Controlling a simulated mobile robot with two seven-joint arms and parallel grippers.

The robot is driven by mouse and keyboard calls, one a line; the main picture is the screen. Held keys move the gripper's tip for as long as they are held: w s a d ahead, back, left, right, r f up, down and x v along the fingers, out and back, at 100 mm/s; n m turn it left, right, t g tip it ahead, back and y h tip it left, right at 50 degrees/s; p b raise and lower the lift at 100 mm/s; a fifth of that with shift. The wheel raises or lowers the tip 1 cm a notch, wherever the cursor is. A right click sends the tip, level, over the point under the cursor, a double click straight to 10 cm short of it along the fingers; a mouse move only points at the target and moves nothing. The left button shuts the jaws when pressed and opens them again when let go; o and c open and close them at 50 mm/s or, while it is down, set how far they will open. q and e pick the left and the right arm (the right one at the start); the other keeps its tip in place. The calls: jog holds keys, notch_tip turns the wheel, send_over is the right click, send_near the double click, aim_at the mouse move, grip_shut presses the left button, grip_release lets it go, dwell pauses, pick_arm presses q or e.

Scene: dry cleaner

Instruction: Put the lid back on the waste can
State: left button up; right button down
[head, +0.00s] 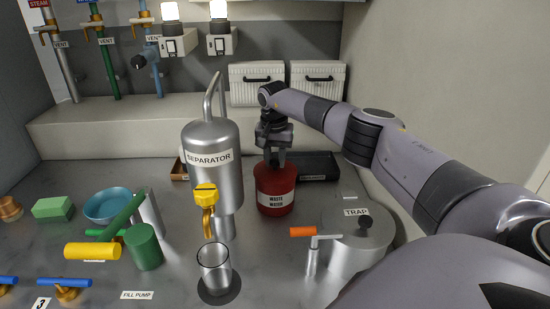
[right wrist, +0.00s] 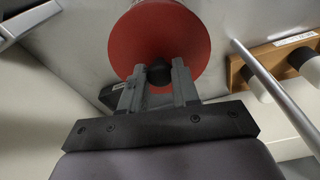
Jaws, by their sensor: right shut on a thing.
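The red waste can (head: 276,197), labelled WASTE WATER, stands upright on the grey counter to the right of the separator. My right gripper (head: 274,158) points down directly over the top of the can. In the right wrist view my right gripper (right wrist: 158,78) is shut on the black knob (right wrist: 159,73) of the round red lid (right wrist: 160,32). The lid is at the can's top and hides its opening. I cannot tell whether the lid is fully seated or slightly above the rim. My left gripper is not in view.
The metal separator (head: 227,177) stands close left of the can. The trap (head: 345,240) with its orange-handled lever is at the front right. A black tray (head: 319,166) lies behind right. A glass beaker (head: 214,263) stands in front.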

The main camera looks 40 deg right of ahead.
dwell(0.4)
jog(key=shift+c, duration=1.3)
grip_release()
jog(key=shift+r+p, duration=0.75)
jog(key=shift+r, duration=2.75)
grip_shut()
